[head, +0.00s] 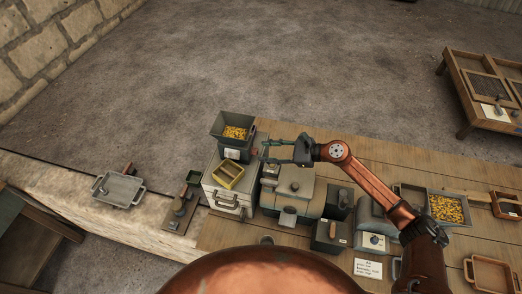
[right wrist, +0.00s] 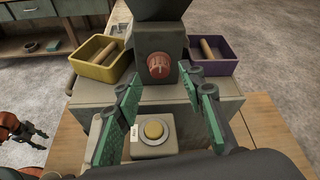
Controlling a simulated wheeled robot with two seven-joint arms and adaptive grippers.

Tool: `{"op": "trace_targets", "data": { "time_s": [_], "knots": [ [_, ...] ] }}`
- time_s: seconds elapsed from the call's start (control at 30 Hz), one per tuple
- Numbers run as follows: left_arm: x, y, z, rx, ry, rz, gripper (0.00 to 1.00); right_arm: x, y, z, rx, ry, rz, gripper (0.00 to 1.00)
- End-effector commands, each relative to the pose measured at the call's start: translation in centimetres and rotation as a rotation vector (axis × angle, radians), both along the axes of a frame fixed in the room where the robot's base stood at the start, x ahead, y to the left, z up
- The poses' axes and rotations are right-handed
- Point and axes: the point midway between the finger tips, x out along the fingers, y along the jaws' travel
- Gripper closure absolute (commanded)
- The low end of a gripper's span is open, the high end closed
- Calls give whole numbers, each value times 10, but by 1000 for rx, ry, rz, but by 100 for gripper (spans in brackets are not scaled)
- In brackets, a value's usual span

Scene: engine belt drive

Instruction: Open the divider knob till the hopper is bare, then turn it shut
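The hopper (head: 221,127) stands on a pale cabinet and holds yellow grains (head: 235,133). In the right wrist view, the dark divider body (right wrist: 158,42) carries a round red knob (right wrist: 159,66) on its face. A yellow bin (right wrist: 103,60) sits left of the divider and a purple bin (right wrist: 213,57) right of it; each has a wooden roller-like piece inside. My right gripper (head: 262,151) is open and empty, beside the divider, with its green-padded fingers (right wrist: 163,105) apart and short of the knob.
A box with a yellow button (right wrist: 153,130) stands below the knob, between my fingers in the wrist view. Grey machine housings (head: 295,185) crowd the bench under my right arm. A tray of yellow pieces (head: 447,209) lies at right.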

Motion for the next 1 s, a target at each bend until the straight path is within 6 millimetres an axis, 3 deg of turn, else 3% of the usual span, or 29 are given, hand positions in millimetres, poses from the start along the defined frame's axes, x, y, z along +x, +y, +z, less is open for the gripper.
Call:
{"op": "trace_targets", "data": {
  "time_s": [0.2, 0.57, 1.0],
  "knots": [
    [1, 0, 6, 0, -1, 0, 60, 8, 22, -8, 1, 1, 1, 64],
    [1, 0, 6, 0, -1, 0, 60, 9, 26, -11, 0, 1, 0, 64],
    [1, 0, 6, 0, -1, 0, 60, 9, 25, -11, 0, 1, 0, 94]
  ]
}}
